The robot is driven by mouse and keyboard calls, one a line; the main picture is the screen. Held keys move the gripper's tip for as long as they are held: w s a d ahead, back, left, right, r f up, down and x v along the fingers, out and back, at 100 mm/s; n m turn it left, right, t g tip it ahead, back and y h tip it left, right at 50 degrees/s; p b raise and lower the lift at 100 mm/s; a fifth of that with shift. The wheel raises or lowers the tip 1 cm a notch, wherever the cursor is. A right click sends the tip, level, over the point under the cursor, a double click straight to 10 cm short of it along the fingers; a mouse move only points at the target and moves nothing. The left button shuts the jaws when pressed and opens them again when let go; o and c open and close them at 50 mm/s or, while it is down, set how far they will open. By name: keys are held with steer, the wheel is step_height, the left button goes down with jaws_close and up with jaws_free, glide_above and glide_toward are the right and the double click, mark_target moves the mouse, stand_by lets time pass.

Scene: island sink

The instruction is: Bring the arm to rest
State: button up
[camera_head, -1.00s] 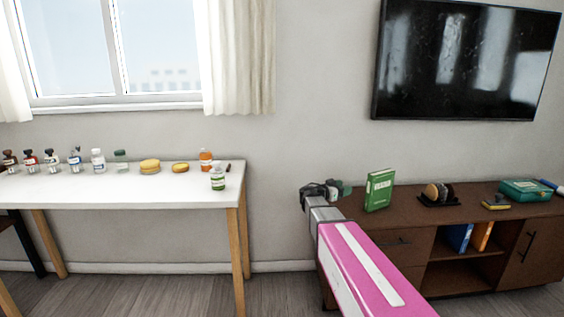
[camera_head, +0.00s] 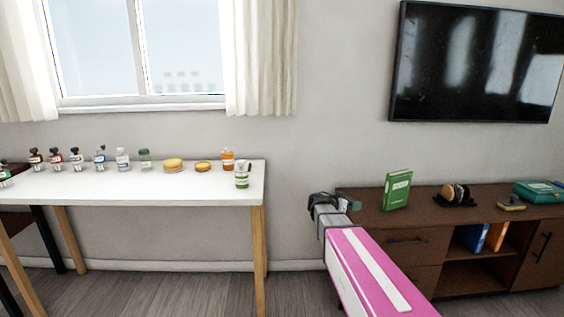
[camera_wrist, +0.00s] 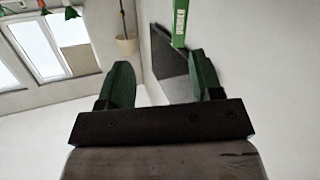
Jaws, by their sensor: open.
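My gripper (camera_head: 335,203) is at the end of my pink arm in the head view, in front of the left end of the brown cabinet (camera_head: 400,245). In the wrist view my gripper (camera_wrist: 162,85) shows two dark green fingers standing wide apart with nothing between them. The green book (camera_head: 397,190) stands upright on the cabinet, right of my gripper and apart from it. In the wrist view the green book (camera_wrist: 180,22) shows at the top, beyond the fingers.
A white table (camera_head: 130,185) with several bottles and jars stands at the left under the window. A gap of floor (camera_head: 293,290) lies between table and cabinet. A round brown-and-black object (camera_head: 455,194) and a teal box (camera_head: 540,191) sit on the cabinet. A television (camera_head: 475,62) hangs above.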

steer(key=s+a+f+n+g+y, duration=0.2)
steer(key=s+a+f+n+y, duration=0.1)
steer(key=s, duration=0.5)
steer(key=s+a+f+n+g+y, duration=0.2)
steer(key=s+a+f+n+y, duration=0.1)
steer(key=s+f+y, duration=0.3)
steer(key=s+a+f+n+g+y, duration=0.1)
steer(key=s+a+f+n+y, duration=0.3)
steer(key=s+f, duration=0.3)
steer(key=s+n+y, duration=0.1)
steer(key=s, duration=0.1)
steer(key=shift+s+f+g, duration=0.35)
steer(key=shift+f+g, duration=0.05)
